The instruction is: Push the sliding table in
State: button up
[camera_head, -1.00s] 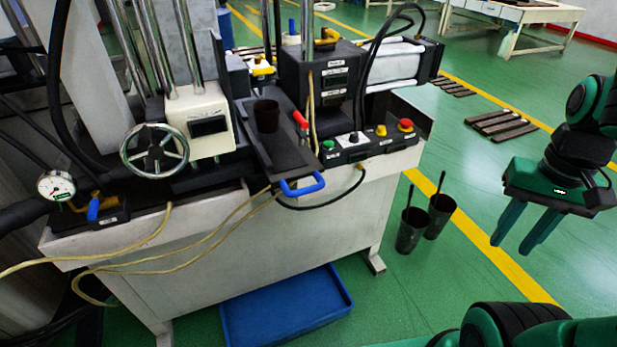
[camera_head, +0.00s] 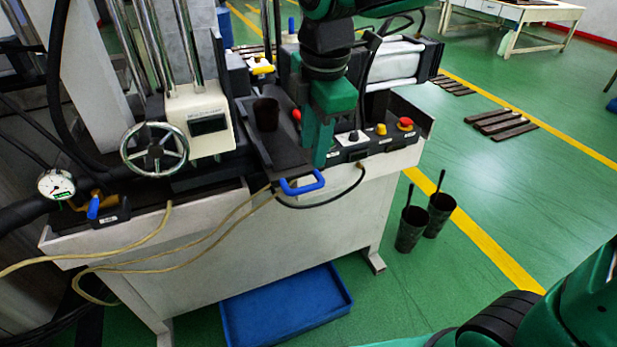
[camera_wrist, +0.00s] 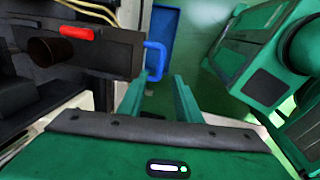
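The sliding table (camera_head: 281,156) is a dark plate sticking out of the press towards the front, with a blue handle (camera_head: 303,187) on its front end. In the wrist view, the table (camera_wrist: 110,52) is at the upper left and its handle (camera_wrist: 158,58) lies beyond my fingertips. My gripper (camera_head: 318,158) points down beside the right side of the table, above the handle's level in the picture. I cannot tell whether a finger touches the table.
A dark cup (camera_head: 266,114) stands on the table. A red grip (camera_wrist: 77,32) lies near it. A button panel (camera_head: 370,143) is right of my gripper, partly hidden. A blue tray (camera_head: 285,305) lies below, and two dark cups (camera_head: 410,230) stand on the floor at right.

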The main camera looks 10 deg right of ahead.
aim_at(309, 185)
jog(key=f, duration=0.3)
jog(key=w+f, duration=0.1)
jog(key=f, duration=0.6)
jog(key=shift+w+a+f, duration=0.15)
jog(key=shift+w+a, duration=0.05)
jog(key=shift+w, duration=0.2)
grip_shut()
